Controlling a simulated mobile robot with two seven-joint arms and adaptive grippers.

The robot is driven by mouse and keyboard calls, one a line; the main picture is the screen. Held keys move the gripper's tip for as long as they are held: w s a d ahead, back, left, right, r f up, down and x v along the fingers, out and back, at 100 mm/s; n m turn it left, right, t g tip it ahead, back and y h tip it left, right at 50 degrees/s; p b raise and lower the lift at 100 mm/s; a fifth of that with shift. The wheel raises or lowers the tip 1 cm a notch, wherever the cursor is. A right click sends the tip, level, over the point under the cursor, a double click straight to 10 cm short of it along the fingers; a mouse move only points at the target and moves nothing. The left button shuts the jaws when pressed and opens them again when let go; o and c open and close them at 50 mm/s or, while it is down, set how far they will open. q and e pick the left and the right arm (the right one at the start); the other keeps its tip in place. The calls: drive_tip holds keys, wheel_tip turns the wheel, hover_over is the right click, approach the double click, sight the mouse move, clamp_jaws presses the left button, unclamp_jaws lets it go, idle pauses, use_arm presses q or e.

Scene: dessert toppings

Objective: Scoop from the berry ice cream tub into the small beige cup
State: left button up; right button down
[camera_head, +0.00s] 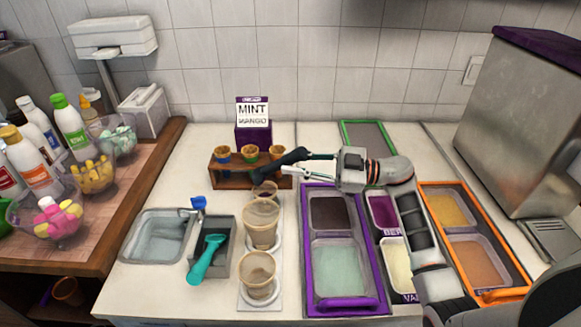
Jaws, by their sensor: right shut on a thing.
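The berry tub (382,210), with purple contents and a label reading "BER", sits right of the purple-framed tray, partly hidden by my right arm. The small beige cup (265,188) is the rearmost and smallest of three cups in a row; its top is partly covered by a dark scoop (281,164). My right gripper (308,166) is shut on this scoop, left of the berry tub and just above the small cup. I cannot tell whether the scoop touches the cup or holds any ice cream. My left gripper is out of view.
Two larger beige cups (260,226) stand in front of the small one. A wooden cone rack (229,178) is close behind. A grey holder (222,262) with a teal scoop (207,258) and a water basin (157,238) are left. An orange-framed tray (434,222) is right.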

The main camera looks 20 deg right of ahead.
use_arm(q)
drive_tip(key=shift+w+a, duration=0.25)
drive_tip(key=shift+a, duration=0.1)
use_arm(e)
drive_tip(key=shift+r, duration=0.1)
wheel_tip(320, 180, up, 4)
drive_tip(key=shift+r, duration=0.95)
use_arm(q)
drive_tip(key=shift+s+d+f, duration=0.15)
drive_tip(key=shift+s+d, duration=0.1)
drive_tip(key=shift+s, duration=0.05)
